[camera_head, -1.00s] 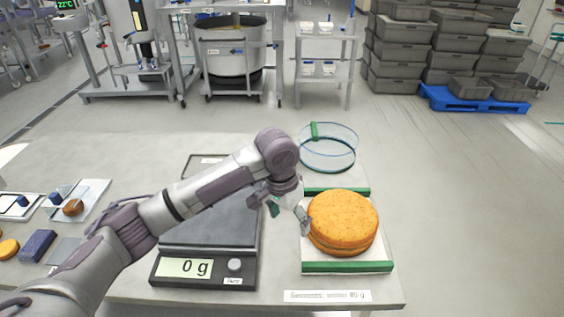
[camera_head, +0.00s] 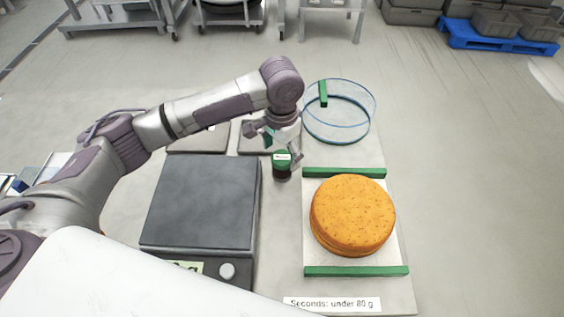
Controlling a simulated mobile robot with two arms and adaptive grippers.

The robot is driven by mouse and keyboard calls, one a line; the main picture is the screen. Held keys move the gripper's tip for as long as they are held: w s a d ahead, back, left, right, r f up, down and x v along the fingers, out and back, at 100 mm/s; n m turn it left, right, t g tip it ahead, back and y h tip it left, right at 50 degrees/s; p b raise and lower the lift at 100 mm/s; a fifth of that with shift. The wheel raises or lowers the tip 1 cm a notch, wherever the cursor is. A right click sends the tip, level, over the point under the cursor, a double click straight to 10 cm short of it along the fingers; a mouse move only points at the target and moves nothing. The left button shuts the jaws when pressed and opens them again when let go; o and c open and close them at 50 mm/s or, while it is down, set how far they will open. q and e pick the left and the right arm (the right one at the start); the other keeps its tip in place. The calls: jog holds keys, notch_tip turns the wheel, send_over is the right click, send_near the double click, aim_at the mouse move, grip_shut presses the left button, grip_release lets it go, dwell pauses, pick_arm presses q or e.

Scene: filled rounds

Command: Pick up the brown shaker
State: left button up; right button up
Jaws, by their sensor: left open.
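The brown shaker (camera_head: 282,174) is a small dark jar with a green top and a pale label. It stands upright between the scale and the round cake. My left gripper (camera_head: 281,149) points down above it, open, with its fingers around or just over the shaker's top. I cannot tell whether the fingers touch it. Part of the shaker is hidden by the gripper. My right gripper is not in view.
A scale (camera_head: 201,200) lies left of the shaker. An orange-brown cake (camera_head: 353,212) sits right of it on a white board with green bars (camera_head: 356,271). A clear ring (camera_head: 340,112) with a green tab stands behind. A label (camera_head: 332,303) lies at the front.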

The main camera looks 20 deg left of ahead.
pick_arm(q)
jog(key=shift+f, duration=0.6)
jog(key=shift+w+f, duration=0.2)
jog(key=shift+f, duration=0.35)
notch_tip(320, 180, down, 4)
jog(key=shift+w+r+p, duration=0.1)
jog(key=shift+r+p, duration=0.15)
jog(key=shift+p, duration=0.35)
jog(key=shift+f, duration=0.65)
jog(key=c, duration=0.7)
jog(key=shift+r, duration=0.1)
jog(key=c, duration=0.6)
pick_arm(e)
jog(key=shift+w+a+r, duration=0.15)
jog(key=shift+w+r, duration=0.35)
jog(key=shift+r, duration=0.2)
pick_arm(q)
jog(key=shift+w+r, duration=0.1)
